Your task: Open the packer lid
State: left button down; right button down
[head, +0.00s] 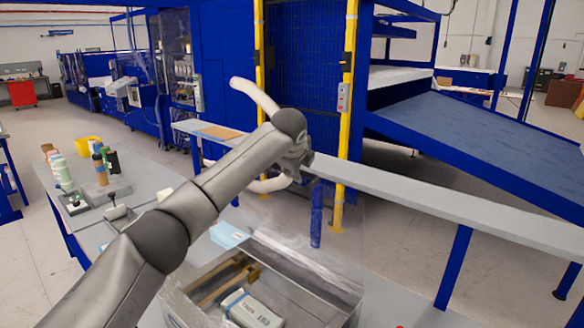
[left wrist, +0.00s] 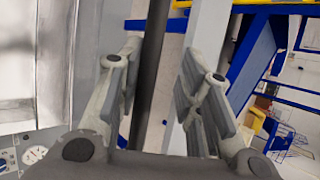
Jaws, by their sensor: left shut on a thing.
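The packer (head: 180,300) is an open-topped metal box at the bottom centre of the head view. A clear, see-through lid (head: 315,262) stands tilted up above it, with its outline hard to make out. My left gripper (head: 306,174) is up above the far side of the packer, at the end of my arm. In the left wrist view, a dark bar, the lid handle (left wrist: 153,60), runs between the fingers of this gripper (left wrist: 160,88), which is shut on it. In the head view the handle is mostly hidden by the gripper. My right gripper is not in view.
A white labelled pack (head: 250,309) lies inside the packer. A light blue sheet (head: 229,235) lies behind it. Bottles (head: 62,172) and a yellow bin (head: 88,145) stand on the table at the left. A long grey conveyor rail (head: 420,195) runs behind the gripper. Gauges (left wrist: 33,155) show in the left wrist view.

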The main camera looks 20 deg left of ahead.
pick_arm(q)
jog(key=shift+w+d+f, duration=0.15)
jog(key=shift+d, duration=0.1)
